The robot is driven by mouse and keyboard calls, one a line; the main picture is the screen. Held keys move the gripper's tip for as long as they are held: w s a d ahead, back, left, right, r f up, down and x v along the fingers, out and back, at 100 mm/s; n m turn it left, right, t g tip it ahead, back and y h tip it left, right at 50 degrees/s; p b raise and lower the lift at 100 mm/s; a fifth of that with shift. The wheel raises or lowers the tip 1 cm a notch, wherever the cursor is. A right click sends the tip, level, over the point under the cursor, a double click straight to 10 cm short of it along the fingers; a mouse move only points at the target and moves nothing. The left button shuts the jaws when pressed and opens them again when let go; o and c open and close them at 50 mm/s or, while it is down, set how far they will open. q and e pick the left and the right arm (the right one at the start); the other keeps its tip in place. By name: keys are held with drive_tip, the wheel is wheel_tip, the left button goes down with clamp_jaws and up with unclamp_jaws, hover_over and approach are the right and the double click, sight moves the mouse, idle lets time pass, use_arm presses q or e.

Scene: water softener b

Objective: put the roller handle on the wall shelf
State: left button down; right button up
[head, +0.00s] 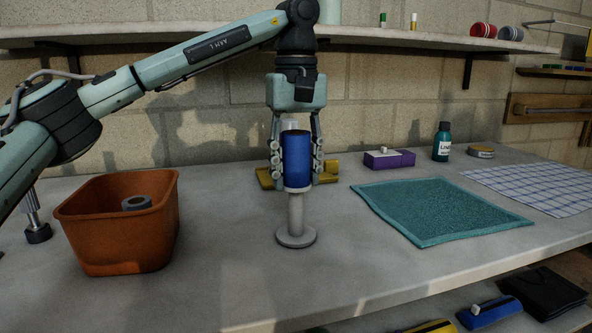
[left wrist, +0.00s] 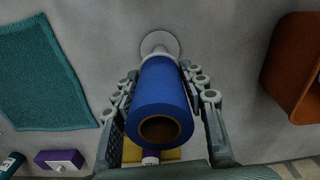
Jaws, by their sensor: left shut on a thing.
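A blue roll (head: 298,161) with a white stem and round base below it (head: 296,222) looks like the roller handle. It is upright over the counter; the base appears to be on or very near the surface. My left gripper (head: 297,172) points down and is shut on the blue roll from both sides. In the left wrist view, the roll's hollow brown end (left wrist: 160,131) faces the camera, between the fingers (left wrist: 163,110). The wall shelf (head: 400,39) runs along the wall above, behind my arm. My right gripper is not in view.
An orange bin (head: 117,240) holding a grey roll stands at left. A yellow object (head: 330,172) lies behind the gripper. A purple block (head: 389,160), teal cloth (head: 440,208) and green bottle (head: 442,142) are at right. Red and grey rolls (head: 483,30) occupy the shelf's right end.

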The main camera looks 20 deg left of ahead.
use_arm(q)
drive_tip(key=c, duration=0.9)
unclamp_jaws()
drive_tip(key=shift+f, duration=0.1)
drive_tip(key=shift+o, duration=0.2)
